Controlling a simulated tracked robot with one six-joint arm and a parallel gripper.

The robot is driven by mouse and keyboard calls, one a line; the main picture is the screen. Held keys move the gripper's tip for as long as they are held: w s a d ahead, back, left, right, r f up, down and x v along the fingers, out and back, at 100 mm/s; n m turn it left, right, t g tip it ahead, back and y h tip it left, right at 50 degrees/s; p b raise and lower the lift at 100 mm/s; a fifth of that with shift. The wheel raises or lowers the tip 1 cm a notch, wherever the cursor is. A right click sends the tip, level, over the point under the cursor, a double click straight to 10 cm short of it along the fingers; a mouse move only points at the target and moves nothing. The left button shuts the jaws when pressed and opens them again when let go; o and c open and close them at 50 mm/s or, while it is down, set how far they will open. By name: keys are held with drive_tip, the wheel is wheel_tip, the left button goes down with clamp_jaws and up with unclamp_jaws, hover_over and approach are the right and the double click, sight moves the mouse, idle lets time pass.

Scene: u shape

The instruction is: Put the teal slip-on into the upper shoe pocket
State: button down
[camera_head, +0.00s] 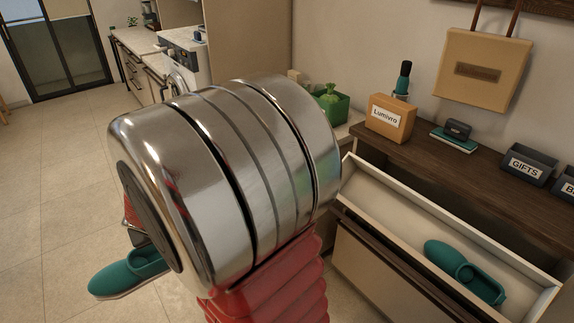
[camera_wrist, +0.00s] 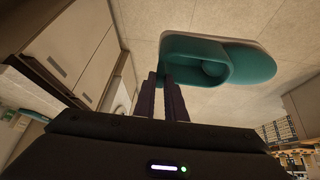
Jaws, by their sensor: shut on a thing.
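A teal slip-on with a pale sole (camera_head: 128,274) hangs in the air over the floor at lower left in the head view, partly hidden behind my arm. In the wrist view the same teal slip-on (camera_wrist: 218,60) is sideways across the fingertips. My gripper (camera_wrist: 164,82) is shut on its near edge, by the opening. A second teal slip-on (camera_head: 465,272) lies in the open, tilted-out upper pocket (camera_head: 390,222) of the cabinet at right. The held slip-on is well to the left of this pocket, with my arm between.
The dark cabinet top (camera_head: 415,145) holds a Lumivra box (camera_head: 390,120), a small dark item on a teal base (camera_head: 455,138) and a GIFTS bin (camera_head: 527,165). A beige bag (camera_head: 484,70) hangs on the wall above. A green bin (camera_head: 330,103) stands behind. The floor at left is clear.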

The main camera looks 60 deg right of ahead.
drive_tip(key=s+d+r+m+g+h, duration=0.25)
drive_tip(key=s+d+r+m, duration=0.2)
drive_tip(key=s+d, duration=0.5)
drive_tip(key=s+d+r+m+g+h, duration=0.25)
drive_tip(key=s+d+m, duration=0.25)
drive_tip(key=s+d, duration=0.45)
drive_tip(key=s+d+r+m+g, duration=0.4)
drive_tip(key=s+r, duration=0.2)
drive_tip(key=s, duration=0.5)
drive_tip(key=s+d+r+m+g, duration=0.4)
drive_tip(key=s+d+r, duration=0.1)
drive_tip(key=s, duration=0.5)
drive_tip(key=shift+s+r+g+h, duration=0.3)
drive_tip(key=shift+s+r+h, duration=0.05)
drive_tip(key=shift+r+h, duration=0.05)
drive_tip(key=shift+d+f, duration=0.1)
drive_tip(key=s+d+f, duration=0.2)
drive_tip(key=d+f, duration=0.4)
drive_tip(key=f, duration=0.2)
drive_tip(key=s+d+f, duration=0.3)
drive_tip(key=d+f, duration=0.2)
drive_tip(key=f, duration=0.3)
drive_tip(key=shift+d+f, duration=0.2)
drive_tip(key=shift+d, duration=0.2)
